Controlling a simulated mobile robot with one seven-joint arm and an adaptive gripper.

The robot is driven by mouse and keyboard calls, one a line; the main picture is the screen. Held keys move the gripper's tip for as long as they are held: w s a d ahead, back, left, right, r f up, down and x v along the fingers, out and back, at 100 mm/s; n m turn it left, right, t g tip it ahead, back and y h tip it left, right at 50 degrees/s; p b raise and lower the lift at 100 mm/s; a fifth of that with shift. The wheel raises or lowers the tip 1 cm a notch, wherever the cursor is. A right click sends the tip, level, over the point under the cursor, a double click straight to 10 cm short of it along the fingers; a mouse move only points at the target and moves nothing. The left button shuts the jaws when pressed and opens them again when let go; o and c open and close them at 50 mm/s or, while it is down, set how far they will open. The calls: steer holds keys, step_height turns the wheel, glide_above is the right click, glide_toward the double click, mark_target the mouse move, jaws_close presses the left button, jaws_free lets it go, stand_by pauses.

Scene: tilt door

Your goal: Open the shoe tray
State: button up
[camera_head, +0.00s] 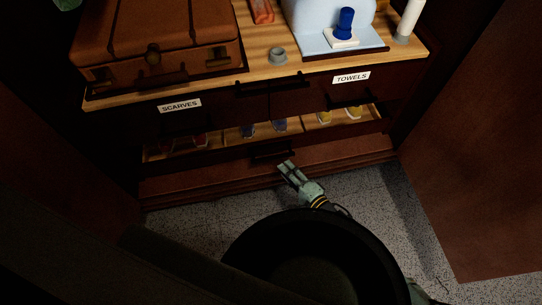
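The shoe tray (222,151) is in the low part of the dark wooden cabinet, below the labelled drawers. Its light wooden inside shows, with small red, blue and yellow items in divided sections; they look like shoes but are too small to be sure. A dark bar handle (273,150) is at the middle of its dark front. My gripper (286,168) is just below and right of this handle, close to it. I cannot tell whether they touch. The gripper's fingers are small and dark, so its opening is unclear.
Above are drawers labelled SCARVES (180,106) and TOWELS (351,77), with dark bar handles. The top holds a brown suitcase (155,35), a small grey cup (278,56) and a blue stamp-like object (345,22). Brown panels flank both sides. Speckled floor (375,210) is clear at front right.

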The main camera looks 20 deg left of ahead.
mark_target(273, 157)
steer(key=x, duration=0.8)
steer(key=shift+w+a, duration=0.15)
steer(key=shift+a, duration=0.1)
steer(key=shift+c, duration=0.5)
jaws_close()
